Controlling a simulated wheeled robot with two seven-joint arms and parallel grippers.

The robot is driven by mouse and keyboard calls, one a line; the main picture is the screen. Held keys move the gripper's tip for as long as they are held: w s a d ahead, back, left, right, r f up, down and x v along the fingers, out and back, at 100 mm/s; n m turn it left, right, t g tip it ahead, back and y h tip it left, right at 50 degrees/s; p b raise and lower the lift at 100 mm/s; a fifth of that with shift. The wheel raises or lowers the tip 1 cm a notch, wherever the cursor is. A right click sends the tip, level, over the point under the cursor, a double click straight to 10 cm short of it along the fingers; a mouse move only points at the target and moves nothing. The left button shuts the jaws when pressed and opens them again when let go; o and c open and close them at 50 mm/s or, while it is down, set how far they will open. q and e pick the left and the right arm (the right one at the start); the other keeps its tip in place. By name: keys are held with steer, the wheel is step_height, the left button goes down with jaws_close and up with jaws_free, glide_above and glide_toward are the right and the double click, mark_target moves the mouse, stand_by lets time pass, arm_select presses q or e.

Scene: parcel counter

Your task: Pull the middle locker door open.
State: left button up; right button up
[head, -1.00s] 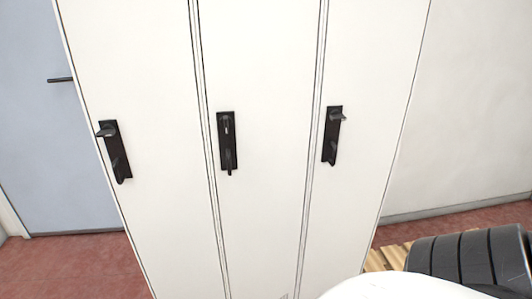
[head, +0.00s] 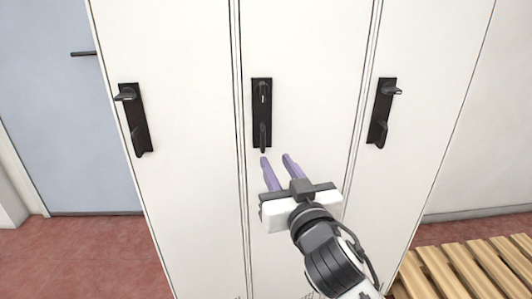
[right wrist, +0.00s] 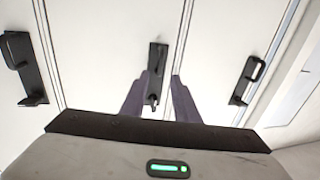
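The white middle locker door (head: 305,70) is shut, flush with its neighbours. Its black handle plate (head: 262,112) is upright near the door's left edge, with a pull at its lower end. My right gripper (head: 277,161) is just below and slightly right of that handle, its two purple fingers apart and pointing up at the door. In the right wrist view, the middle handle (right wrist: 155,75) shows between the open fingers (right wrist: 155,85), with nothing gripped. Whether a finger touches it cannot be told. My left gripper is in neither view.
The left locker handle (head: 135,118) and right locker handle (head: 381,112) flank the middle one; both of their doors are shut. A slatted wooden bench (head: 465,268) stands at the lower right. A blue-grey door (head: 60,130) is at the left. Red floor is clear at lower left.

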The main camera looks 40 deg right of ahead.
mark_target(264, 143)
steer(key=x, duration=0.9)
steer(key=shift+w, duration=0.25)
steer(key=shift+f, duration=0.1)
jaws_close()
